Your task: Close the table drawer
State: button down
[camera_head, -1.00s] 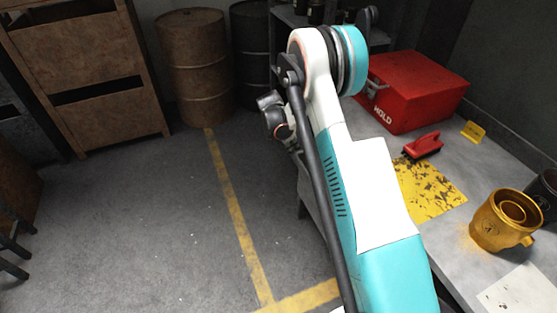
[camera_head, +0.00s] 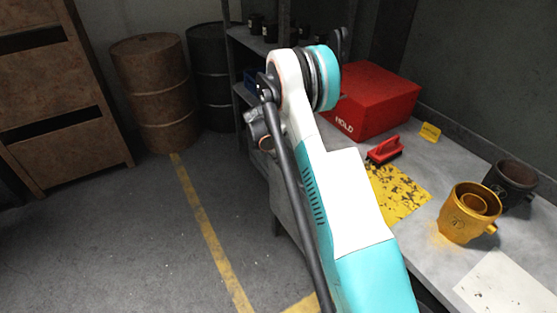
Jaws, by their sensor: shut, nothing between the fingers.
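The grey table (camera_head: 415,155) runs along the right side. My arm stands in front of its left edge and covers much of it. A grey panel (camera_head: 287,210) shows below the table edge, left of my arm. I cannot tell whether it is the drawer or the table's side, so how far the drawer is open is not clear. My gripper does not show. Only a grey wrist part of mine shows left of the arm, above the floor beside the table.
On the table are a red box (camera_head: 375,100) marked HOLD, a red-handled brush (camera_head: 385,150), a worn yellow sheet (camera_head: 402,192), a gold mug (camera_head: 465,215) and a dark mug (camera_head: 510,185). Barrels (camera_head: 152,90) and a shelf (camera_head: 235,45) stand behind. The floor (camera_head: 120,235) at left is clear.

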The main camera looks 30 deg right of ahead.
jog(key=shift+d, duration=0.15)
jog(key=a+r+p, duration=0.3)
jog(key=a+r, duration=0.5)
jog(key=r, duration=0.2)
jog(key=s+a+r+m+t+y, duration=0.1)
jog(key=s+a+r+m+t, duration=0.1)
jog(key=s+a+r+m, duration=0.65)
jog(key=s+a+r+t+y, duration=0.1)
jog(key=s+r, duration=0.5)
jog(key=r, duration=0.7)
jog(key=s+a+r+m+t+y, duration=0.1)
jog(key=s+a+m+t, duration=0.1)
jog(key=s, duration=0.9)
jog(key=s+a+r+m+t+y, duration=0.1)
jog(key=s+a+m, duration=0.4)
jog(key=s, duration=0.5)
jog(key=shift+s+a+m+t, duration=0.15)
jog(key=shift+s+m+t, duration=0.35)
jog(key=shift+m, duration=0.75)
jog(key=shift+w, duration=0.15)
